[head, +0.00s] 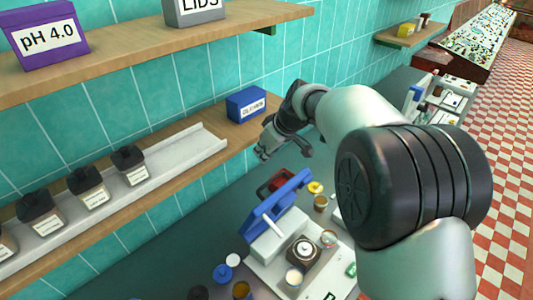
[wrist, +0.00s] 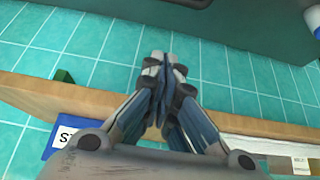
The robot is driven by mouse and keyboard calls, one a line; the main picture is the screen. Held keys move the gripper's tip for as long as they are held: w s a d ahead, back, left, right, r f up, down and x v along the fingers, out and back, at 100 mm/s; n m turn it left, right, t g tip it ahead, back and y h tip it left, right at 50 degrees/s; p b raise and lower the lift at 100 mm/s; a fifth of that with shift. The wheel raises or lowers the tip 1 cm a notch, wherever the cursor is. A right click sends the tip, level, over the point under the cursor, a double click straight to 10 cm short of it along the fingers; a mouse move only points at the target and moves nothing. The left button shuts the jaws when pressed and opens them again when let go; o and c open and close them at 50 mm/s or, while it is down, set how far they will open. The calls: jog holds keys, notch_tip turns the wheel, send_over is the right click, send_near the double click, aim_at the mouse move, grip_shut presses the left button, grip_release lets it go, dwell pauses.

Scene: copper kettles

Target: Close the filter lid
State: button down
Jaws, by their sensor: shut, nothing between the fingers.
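A white device (head: 278,238) stands on the counter at the lower middle of the head view. A blue lid-like panel (head: 287,196) with a pale bar across it stands tilted up on the device; I take it for the filter lid, and it looks open. A red part shows behind it. My gripper (head: 268,150) is above and behind the blue panel, near the shelf edge, clearly apart from the panel. In the wrist view my gripper (wrist: 158,65) has its fingers together with nothing between them. The device is not recognisable in the wrist view.
A wooden shelf (head: 215,155) beside my gripper carries a blue box (head: 246,104) and a pale tray (head: 185,158) with several dark bottles. An upper shelf (head: 130,47) holds labelled boxes. Jars and a small yellow item (head: 315,187) stand around the device.

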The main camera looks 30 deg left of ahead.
notch_tip(320, 180, down, 8)
jog(key=shift+w+a+f, duration=0.2)
jog(key=shift+f, duration=0.05)
dwell(0.4)
jog(key=shift+f+b, duration=0.1)
jog(key=shift+b, duration=0.4)
